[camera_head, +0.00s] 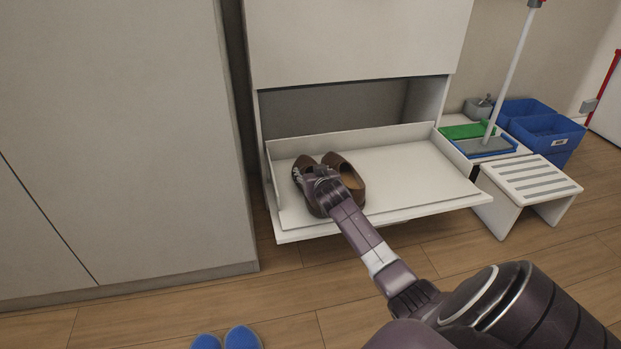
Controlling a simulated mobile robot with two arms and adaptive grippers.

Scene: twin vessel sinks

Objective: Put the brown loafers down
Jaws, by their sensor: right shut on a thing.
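The brown loafers (349,181) are side by side on the left part of a white pull-out shelf (410,177) in a white cabinet. My right gripper (311,177) is at the loafers, reaching from the lower right, and is shut on them. My gripper and wrist cover the middle of the pair, so the exact grip point is hidden. The loafers look to be at the shelf surface; I cannot tell whether their soles touch it. My left gripper is not in view.
The shelf's right part is bare. A low raised edge runs along its back and left side. To the right are a slatted white step stool (530,178), blue bins (545,128) and a mop (510,70). Blue slippers (241,338) lie on the wooden floor at the bottom. A tall cabinet (110,130) stands left.

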